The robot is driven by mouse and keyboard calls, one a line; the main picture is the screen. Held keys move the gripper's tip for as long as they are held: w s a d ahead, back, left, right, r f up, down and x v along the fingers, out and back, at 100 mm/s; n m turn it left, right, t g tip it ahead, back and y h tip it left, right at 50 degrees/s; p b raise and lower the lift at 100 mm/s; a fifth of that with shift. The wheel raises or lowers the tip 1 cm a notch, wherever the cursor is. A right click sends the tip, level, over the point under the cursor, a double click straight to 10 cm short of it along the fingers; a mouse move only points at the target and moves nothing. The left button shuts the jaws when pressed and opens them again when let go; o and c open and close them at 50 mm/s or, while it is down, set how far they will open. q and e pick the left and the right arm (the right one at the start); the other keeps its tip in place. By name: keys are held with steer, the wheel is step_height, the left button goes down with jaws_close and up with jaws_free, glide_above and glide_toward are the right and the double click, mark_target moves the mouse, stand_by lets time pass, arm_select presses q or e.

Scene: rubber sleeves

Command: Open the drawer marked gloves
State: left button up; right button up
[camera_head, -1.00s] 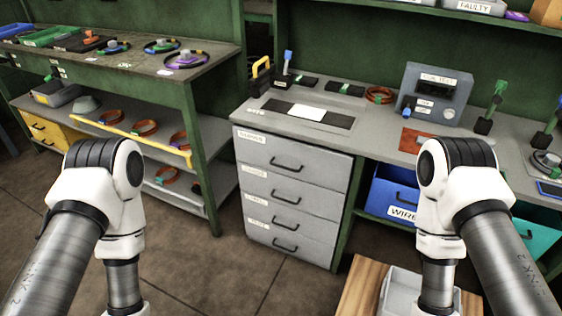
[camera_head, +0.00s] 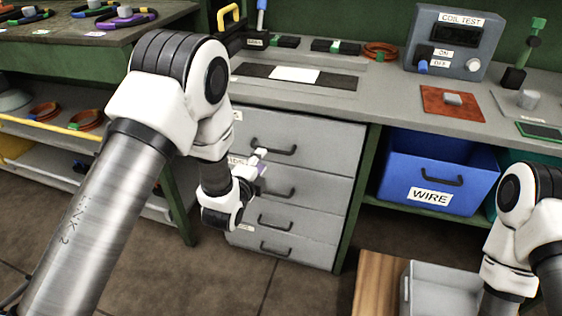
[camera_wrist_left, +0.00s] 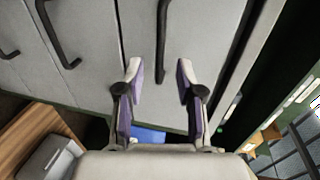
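A grey drawer unit (camera_head: 330,135) with a stack of drawers stands under the bench. The top drawer's handle (camera_head: 273,148) shows in the head view, with the second handle (camera_head: 277,193) below it. All drawers look shut. Their labels are mostly hidden by my left arm or too small, so I cannot tell which is marked gloves. My left gripper (camera_head: 260,160) is in front of the upper drawers. In the left wrist view the gripper (camera_wrist_left: 158,80) is open and empty, with the top handle (camera_wrist_left: 162,40) ahead, roughly in line with the gap. My right gripper is outside the frame.
A blue WIRE bin (camera_head: 430,175) sits on the shelf right of the drawers. A grey tray (camera_head: 440,285) and a wooden surface (camera_head: 378,285) stand low in front. The bench (camera_head: 400,110) above carries a coil tester (camera_head: 455,45). The floor before the drawers looks clear.

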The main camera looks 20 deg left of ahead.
mark_target(268, 149)
arm_select(q)
steer(key=x, duration=0.7)
steer(key=shift+w+a+b, duration=0.1)
steer(key=shift+w+b, duration=0.2)
steer(key=shift+w, duration=0.1)
jaws_close()
